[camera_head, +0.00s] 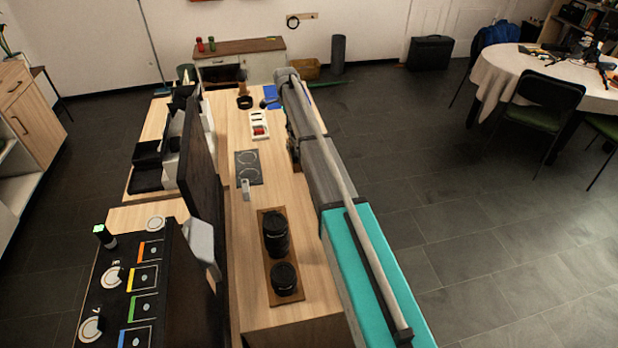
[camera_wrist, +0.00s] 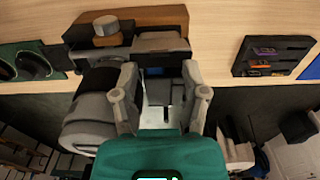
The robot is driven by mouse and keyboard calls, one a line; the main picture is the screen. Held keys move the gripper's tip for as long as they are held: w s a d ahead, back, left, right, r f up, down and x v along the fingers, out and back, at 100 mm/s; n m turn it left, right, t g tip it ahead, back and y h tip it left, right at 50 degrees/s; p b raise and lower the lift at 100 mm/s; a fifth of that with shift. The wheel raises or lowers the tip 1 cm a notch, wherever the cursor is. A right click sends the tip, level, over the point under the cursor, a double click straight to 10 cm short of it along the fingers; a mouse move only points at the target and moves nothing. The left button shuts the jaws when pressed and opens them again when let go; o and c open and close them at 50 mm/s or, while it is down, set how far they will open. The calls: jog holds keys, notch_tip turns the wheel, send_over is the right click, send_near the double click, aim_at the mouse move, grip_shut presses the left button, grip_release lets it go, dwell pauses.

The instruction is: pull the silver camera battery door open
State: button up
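In the wrist view a camera with a grey and black body (camera_wrist: 88,125) and a round dial (camera_wrist: 106,29) on top is at the table edge, in front of a wooden block (camera_wrist: 150,16). My gripper (camera_wrist: 160,82) is open, with one grey finger on each side of a dark and silver part of it. A pale silver patch (camera_wrist: 160,112) shows between the fingers; I cannot tell whether it is the battery door. Contact with the fingers cannot be made out. In the head view my arm hides the camera and the gripper.
In the head view, the long table carries lenses (camera_head: 276,236) on a wooden board and a white tray (camera_head: 259,117).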

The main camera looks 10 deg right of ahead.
jog(key=shift+r+p, duration=7)
jog(key=shift+r, duration=0.05)
jog(key=s+f+n+b, duration=0.4)
jog(key=s+f+b, duration=0.1)
jog(key=s, duration=0.5)
jog(key=s+f+n+b, duration=0.4)
jog(key=s+f, duration=0.1)
jog(key=s, duration=0.5)
jog(key=s+f+n+b, duration=0.4)
jog(key=s+b, duration=0.1)
jog(key=s, duration=0.5)
jog(key=shift+s+d+f+b, duration=0.3)
jog(key=shift+d+f+b, duration=0.05)
jog(key=shift+f, duration=0.05)
jog(key=s+n, duration=0.2)
jog(key=s, duration=0.3)
jog(key=s+n, duration=0.2)
jog(key=s, duration=0.3)
jog(key=s+n, duration=0.2)
jog(key=s, duration=0.3)
jog(key=shift+s+d, duration=0.1)
jog(key=shift+s, duration=0.1)
jog(key=shift+s, duration=0.15)
